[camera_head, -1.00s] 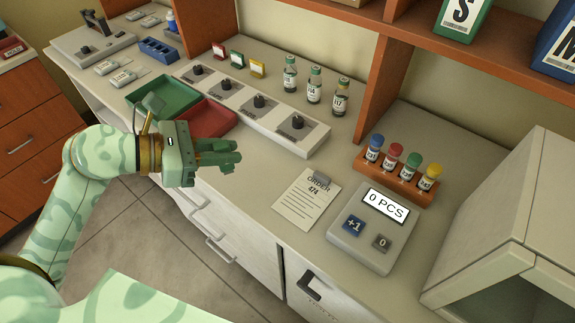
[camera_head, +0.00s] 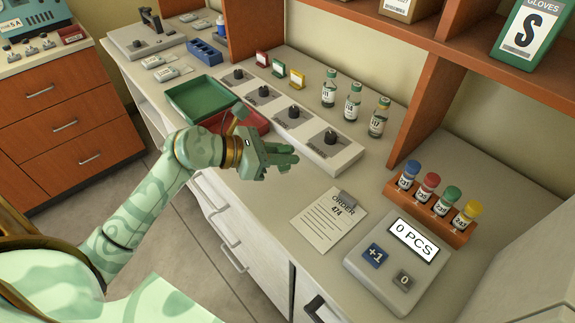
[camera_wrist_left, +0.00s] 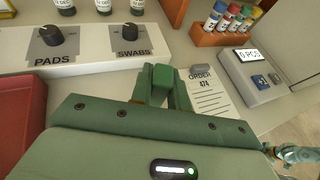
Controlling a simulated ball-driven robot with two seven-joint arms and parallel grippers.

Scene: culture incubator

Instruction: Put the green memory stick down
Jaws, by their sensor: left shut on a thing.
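My left gripper (camera_head: 288,158) is shut, low over the counter between the red tray and the order sheet. In the left wrist view its two fingers (camera_wrist_left: 168,88) are close together in front of the counter. The order sheet (camera_head: 328,222) lies on the counter to the right of the gripper. A patterned part of my right arm (camera_wrist_left: 300,154) shows at the right edge of the wrist view; its fingers are not clear.
A green tray (camera_head: 172,92) and a red tray (camera_head: 262,118) lie left of the gripper. A panel with several knobs (camera_head: 348,157) runs behind it, with vials (camera_head: 352,105) beyond. A counting device (camera_head: 355,262) and a tube rack (camera_head: 458,238) stand right.

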